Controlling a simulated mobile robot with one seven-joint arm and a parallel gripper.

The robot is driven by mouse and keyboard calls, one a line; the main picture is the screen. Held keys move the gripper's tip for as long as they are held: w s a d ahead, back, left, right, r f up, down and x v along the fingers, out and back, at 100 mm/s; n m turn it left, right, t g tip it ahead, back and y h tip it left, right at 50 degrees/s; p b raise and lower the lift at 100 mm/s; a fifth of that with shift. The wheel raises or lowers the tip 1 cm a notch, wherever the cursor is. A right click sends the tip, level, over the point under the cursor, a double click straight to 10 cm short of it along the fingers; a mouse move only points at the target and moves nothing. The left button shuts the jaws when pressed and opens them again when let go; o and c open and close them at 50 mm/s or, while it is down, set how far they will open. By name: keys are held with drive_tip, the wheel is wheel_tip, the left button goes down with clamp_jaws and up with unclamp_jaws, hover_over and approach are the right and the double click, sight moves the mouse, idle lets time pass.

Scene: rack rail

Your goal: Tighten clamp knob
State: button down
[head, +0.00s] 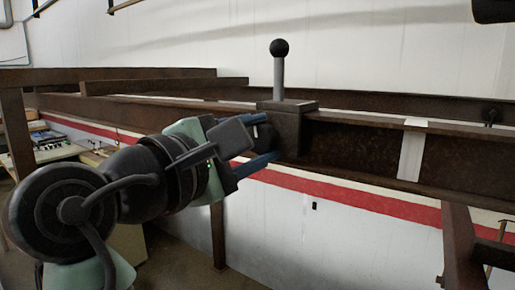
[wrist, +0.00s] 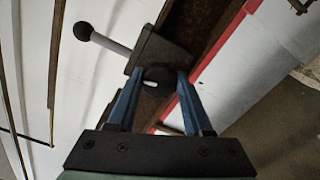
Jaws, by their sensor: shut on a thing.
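The clamp (head: 287,125) is a dark block seated on the rusty rail, with a grey upright lever (head: 279,78) topped by a black ball. It also shows in the wrist view as a brown block (wrist: 158,50), its lever (wrist: 108,43) pointing to the upper left. The dark round clamp knob (wrist: 158,76) is between my blue fingertips in the wrist view. My gripper (head: 266,148) is shut on the knob at the clamp's left side. In the head view the knob is mostly hidden by the gripper.
The rusty rail (head: 360,147) runs to the right past a pale strip (head: 412,150). More rusty beams (head: 150,87) lie behind and to the left. A white wall with a red stripe (head: 340,193) stands behind. A cluttered bench (head: 50,150) is at the left.

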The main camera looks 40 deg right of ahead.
drive_tip(key=m+b, duration=0.1)
drive_tip(key=m, duration=0.1)
drive_tip(key=m+b, duration=0.1)
drive_tip(key=m, duration=0.1)
drive_tip(key=shift+f+m, duration=0.2)
drive_tip(key=shift+m, duration=0.1)
drive_tip(key=shift+r+m+b, duration=0.15)
drive_tip(key=shift+m+b, duration=0.65)
drive_tip(key=shift+m, duration=0.8)
drive_tip(key=shift+c, duration=1.5)
unclamp_jaws()
drive_tip(key=shift+w, duration=0.1)
drive_tip(key=v, duration=1.3)
